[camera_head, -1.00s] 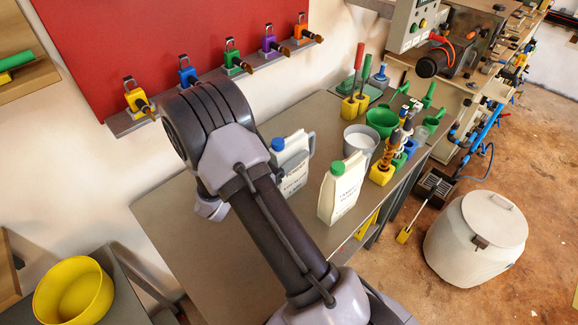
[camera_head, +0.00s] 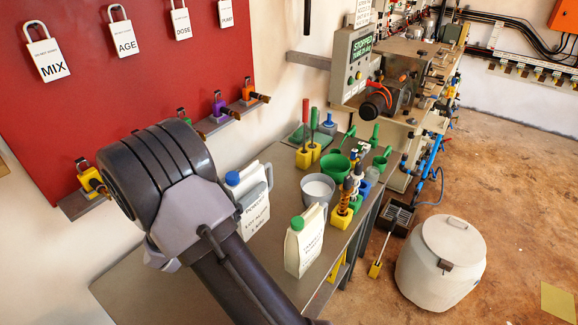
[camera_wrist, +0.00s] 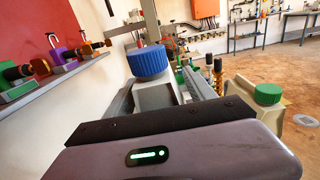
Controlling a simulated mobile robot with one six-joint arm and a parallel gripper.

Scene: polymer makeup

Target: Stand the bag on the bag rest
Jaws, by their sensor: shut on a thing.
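A white bag with a blue cap (camera_head: 253,212) is upright over the grey table, with printed text on its front. My gripper (camera_wrist: 163,88) is shut on this bag; grey fingers flank it below the blue cap, which shows close up in the wrist view (camera_wrist: 148,62). Whether the bag's base touches the table is unclear. A second bag with a green cap (camera_head: 304,245) stands to the right, near the table edge, apart from the first; it also shows in the wrist view (camera_wrist: 262,112). I cannot pick out the bag rest for certain.
The grey table (camera_head: 140,280) is bare at its near left. A white lidded drum (camera_head: 440,265) stands on the floor at right. Padlocks hang on the red board (camera_head: 90,110).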

